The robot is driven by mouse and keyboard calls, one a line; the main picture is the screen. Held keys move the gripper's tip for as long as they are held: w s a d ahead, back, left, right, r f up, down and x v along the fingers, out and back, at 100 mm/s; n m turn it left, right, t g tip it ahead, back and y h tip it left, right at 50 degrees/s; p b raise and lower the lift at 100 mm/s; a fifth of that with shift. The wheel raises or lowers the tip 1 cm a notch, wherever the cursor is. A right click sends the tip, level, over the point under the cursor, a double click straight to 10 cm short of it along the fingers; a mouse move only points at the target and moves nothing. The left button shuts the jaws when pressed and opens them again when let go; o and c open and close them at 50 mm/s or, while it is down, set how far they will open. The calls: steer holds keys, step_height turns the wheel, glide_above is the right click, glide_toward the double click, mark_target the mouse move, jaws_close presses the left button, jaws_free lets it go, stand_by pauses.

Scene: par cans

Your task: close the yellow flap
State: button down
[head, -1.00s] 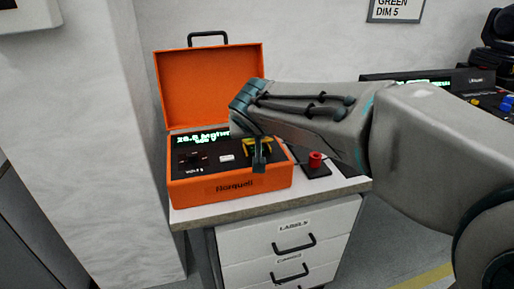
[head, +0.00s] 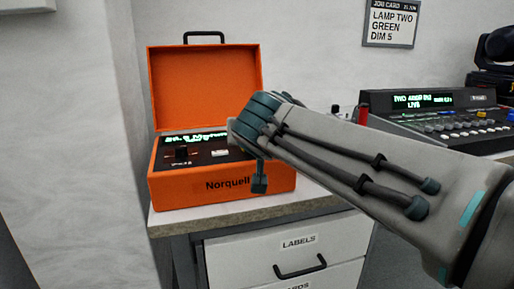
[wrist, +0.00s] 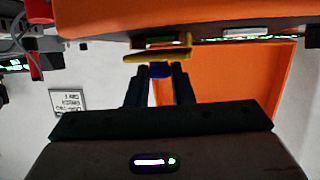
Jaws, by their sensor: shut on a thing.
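In the head view my wrist hides the flap. My gripper (wrist: 160,72) is shut on a small blue piece (wrist: 160,69) right beside the flap. I cannot tell whether this piece is joined to the flap. In the head view a teal finger of my gripper (head: 259,184) hangs before the case front. The case lid (head: 203,85) stands open, and the lit display (head: 198,140) shows on the panel.
The case stands on a grey worktop (head: 190,217) above a drawer unit labelled LABELS (head: 298,242). A lighting console (head: 440,115) stands at the right, behind my arm. A job card (head: 391,22) hangs on the wall. The wall is close on the left.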

steer(key=shift+s+f+t+b, duration=0.15)
steer(key=shift+f+t+b, duration=0.25)
steer(key=shift+b, duration=0.8)
steer(key=shift+r, duration=0.1)
steer(key=c, duration=1.3)
jaws_free()
steer(key=shift+o, duration=0.2)
